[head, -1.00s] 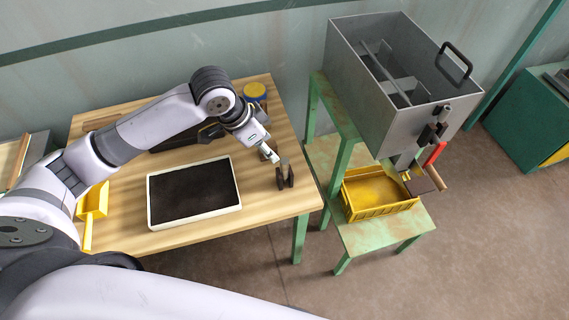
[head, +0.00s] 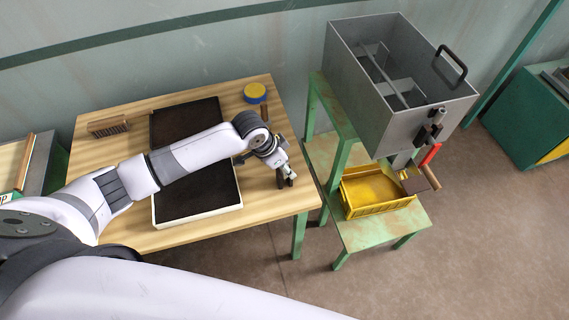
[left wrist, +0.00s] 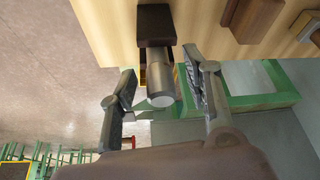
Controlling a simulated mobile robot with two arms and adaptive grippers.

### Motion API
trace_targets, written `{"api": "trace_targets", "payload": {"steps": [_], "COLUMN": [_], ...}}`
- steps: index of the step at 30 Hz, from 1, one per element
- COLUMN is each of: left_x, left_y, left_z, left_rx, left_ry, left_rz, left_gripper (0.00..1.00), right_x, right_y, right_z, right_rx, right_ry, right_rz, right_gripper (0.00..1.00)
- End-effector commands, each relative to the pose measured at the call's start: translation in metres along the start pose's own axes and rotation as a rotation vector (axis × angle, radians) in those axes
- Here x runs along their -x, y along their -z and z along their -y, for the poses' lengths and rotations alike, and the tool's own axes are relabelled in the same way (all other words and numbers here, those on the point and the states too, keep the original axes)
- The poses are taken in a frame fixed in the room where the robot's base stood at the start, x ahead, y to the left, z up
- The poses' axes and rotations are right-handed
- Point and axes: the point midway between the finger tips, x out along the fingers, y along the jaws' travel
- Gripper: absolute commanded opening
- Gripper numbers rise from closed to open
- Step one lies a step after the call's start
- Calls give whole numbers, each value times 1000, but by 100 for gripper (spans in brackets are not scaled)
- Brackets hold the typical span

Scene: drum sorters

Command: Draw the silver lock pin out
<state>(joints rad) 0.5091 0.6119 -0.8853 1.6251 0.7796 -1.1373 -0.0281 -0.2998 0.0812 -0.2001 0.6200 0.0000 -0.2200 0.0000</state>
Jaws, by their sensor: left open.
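My left gripper (left wrist: 162,95) is open, with one finger on each side of the cylinder and visible gaps between. My right gripper is not in view.
A black-filled tray (head: 195,209) lies under my left arm. A blue-yellow round tin (head: 255,93) and a brush (head: 108,126) stand farther back. Right of the table are a grey metal hopper (head: 365,95) with a red handle (head: 430,154) and a yellow bin (head: 375,195).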

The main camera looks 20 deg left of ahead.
Motion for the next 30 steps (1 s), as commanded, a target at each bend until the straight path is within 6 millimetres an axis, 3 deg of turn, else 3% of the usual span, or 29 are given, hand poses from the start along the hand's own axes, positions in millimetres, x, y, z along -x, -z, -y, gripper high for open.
{"api": "trace_targets", "payload": {"steps": [7, 26, 30], "left_x": [-2, -1, -1], "left_y": [0, 0, 0], "left_z": [0, 0, 0], "left_rx": [0, 0, 0], "left_ry": [0, 1, 1], "left_rz": [1, 0, 0], "left_gripper": [44, 2, 0], "right_x": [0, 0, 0], "right_y": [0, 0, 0], "right_z": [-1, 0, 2], "right_rx": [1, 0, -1], "right_ry": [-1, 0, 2], "right_rz": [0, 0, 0], "right_gripper": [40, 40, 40]}}
